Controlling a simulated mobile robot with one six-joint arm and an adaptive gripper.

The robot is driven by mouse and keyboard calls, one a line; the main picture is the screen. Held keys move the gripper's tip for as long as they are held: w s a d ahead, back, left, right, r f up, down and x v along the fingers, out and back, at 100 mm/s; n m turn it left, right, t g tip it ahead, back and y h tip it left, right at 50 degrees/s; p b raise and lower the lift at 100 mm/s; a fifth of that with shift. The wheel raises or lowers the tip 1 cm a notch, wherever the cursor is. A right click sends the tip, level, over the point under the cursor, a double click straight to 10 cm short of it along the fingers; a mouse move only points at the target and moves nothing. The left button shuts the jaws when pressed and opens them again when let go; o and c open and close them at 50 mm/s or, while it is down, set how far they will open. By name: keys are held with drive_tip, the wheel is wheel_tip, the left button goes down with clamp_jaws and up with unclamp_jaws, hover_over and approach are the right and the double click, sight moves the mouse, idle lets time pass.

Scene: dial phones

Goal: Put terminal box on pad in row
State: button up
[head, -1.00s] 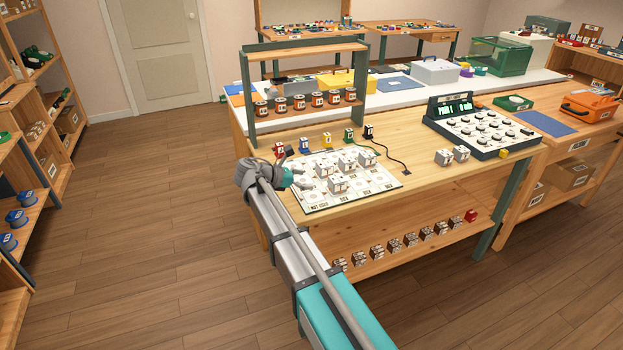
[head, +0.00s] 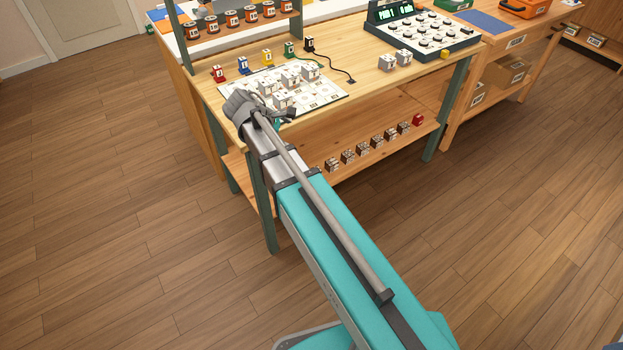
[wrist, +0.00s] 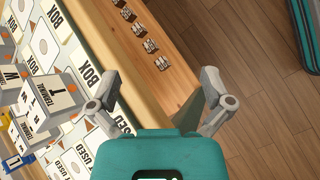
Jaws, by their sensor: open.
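Several white terminal boxes (head: 291,79) stand on the white printed board (head: 322,94) on the wooden workbench. In the wrist view, a box lettered TERMINAL (wrist: 53,102) stands at the left, on the board (wrist: 92,48) printed with BOX and UNUSED cells. Two more white boxes (head: 387,62) stand on the bench right of the board. My gripper (head: 275,113) is at the board's front left. In the wrist view, my gripper (wrist: 160,88) is open and empty over the bench's front edge, with the boxes off to its left.
Several small boxes (head: 362,150) and a red one (head: 418,120) stand on the lower shelf, below the bench's front edge. Coloured plugs (head: 243,65) stand behind the board. A spool rack (head: 232,20) rises behind them. A keyed console (head: 425,25) is at the right.

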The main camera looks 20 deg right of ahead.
drive_tip(key=s+d+f+m+y, duration=0.1)
drive_tip(key=s+f+m+y, duration=0.1)
drive_tip(key=s+m+y, duration=0.2)
drive_tip(key=s+d+f+m+g+y, duration=0.1)
drive_tip(key=s+m+y, duration=0.3)
drive_tip(key=s+m, duration=0.5)
drive_tip(key=s+d+f, duration=0.1)
drive_tip(key=s, duration=0.2)
drive_tip(key=shift+f, duration=0.3)
